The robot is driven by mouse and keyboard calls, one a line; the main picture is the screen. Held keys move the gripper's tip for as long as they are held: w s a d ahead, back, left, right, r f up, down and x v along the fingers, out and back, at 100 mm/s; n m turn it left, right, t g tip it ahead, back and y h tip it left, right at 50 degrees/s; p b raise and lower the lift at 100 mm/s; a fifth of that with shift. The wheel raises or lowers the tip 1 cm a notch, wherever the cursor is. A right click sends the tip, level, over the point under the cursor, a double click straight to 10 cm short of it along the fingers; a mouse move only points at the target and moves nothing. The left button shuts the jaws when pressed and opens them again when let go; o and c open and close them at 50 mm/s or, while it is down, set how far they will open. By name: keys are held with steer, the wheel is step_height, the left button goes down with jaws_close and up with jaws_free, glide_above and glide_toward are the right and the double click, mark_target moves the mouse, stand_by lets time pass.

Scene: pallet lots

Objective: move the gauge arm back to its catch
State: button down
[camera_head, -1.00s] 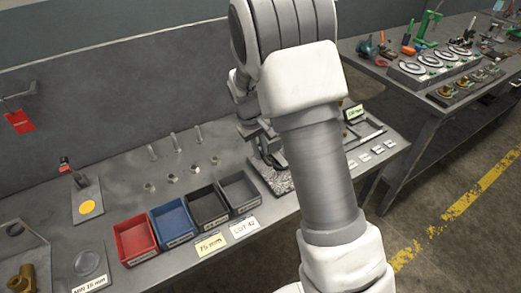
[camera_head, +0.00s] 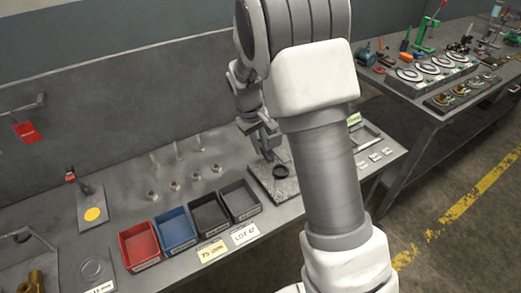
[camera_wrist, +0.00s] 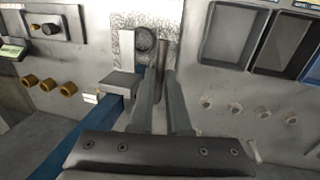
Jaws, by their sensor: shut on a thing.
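My gripper (camera_wrist: 162,88) is shut on a dark grey rod (camera_wrist: 162,56), which looks like part of the gauge arm. A speckled stone plate (camera_wrist: 125,20) lies beyond the fingertips, with a dark ring-shaped part (camera_wrist: 145,42) on it, just left of the rod. A blue bar (camera_wrist: 72,148) runs close by on the left, with a grey block (camera_wrist: 120,82) beside it. In the head view, my gripper (camera_head: 264,145) is over the plate (camera_head: 262,177), and the dark ring (camera_head: 280,171) shows below it. I cannot make out the catch.
Red (camera_head: 138,246), blue (camera_head: 175,230) and two dark bins stand left of the plate. Several small metal studs (camera_head: 174,186) stand behind them. A second bench (camera_head: 430,110) with gauges is at the right. A red tag (camera_head: 26,131) hangs at the left.

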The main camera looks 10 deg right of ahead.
step_height(320, 180, up, 10)
steer(key=p, duration=0.4)
steer(key=shift+w+p, duration=0.15)
steer(key=shift+p, duration=0.15)
steer(key=shift+r, duration=0.1)
steer(key=c, duration=1)
jaws_free()
steer(key=shift+o, duration=0.6)
steer(key=s+a+r, duration=0.1)
steer(key=a+r, duration=0.2)
steer(key=r, duration=1.4)
steer(key=shift+s+a+p, duration=0.15)
steer(key=shift+p, duration=0.15)
